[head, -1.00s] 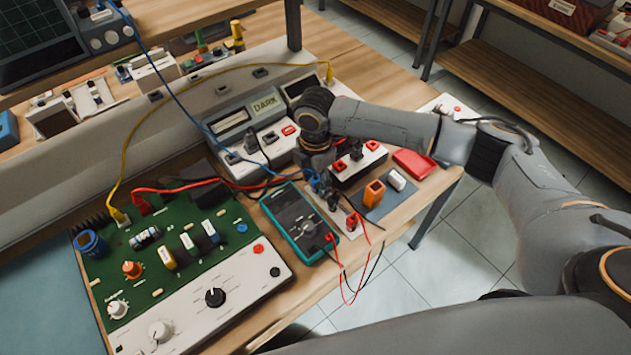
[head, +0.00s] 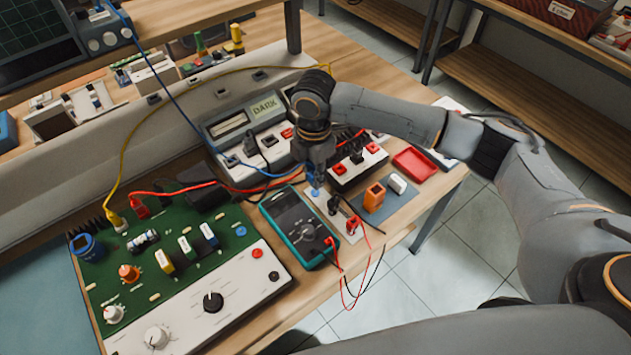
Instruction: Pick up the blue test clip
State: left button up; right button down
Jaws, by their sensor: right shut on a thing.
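My right gripper (head: 317,166) reaches in from the right and points down over the bench, beside the top of the teal multimeter (head: 300,228). It is shut on the blue test clip (head: 314,180), a small blue piece showing just below the fingers. The fingers and wrist hide most of the clip. A pale strip (head: 326,200) below carries a blue spot, a black clip (head: 334,204) and a red clip (head: 353,224). I cannot tell how large the gap is between the blue clip and the strip. My left gripper is not in view.
A green circuit board (head: 165,235) with a white control panel fills the left front. An orange block (head: 374,197) and a white block (head: 397,184) stand to the right, near a red tray (head: 415,164). Red, blue and yellow cables cross the bench. The bench's right edge is close.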

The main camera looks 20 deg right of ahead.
jog(key=s+a+r+b, duration=0.1)
jog(key=s+a+r, duration=0.8)
jog(key=s, duration=0.1)
notch_tip(320, 180, up, 7)
jog(key=p, duration=0.8)
jog(key=shift+d, duration=0.2)
dwell(0.7)
jog(key=shift+s, duration=0.1)
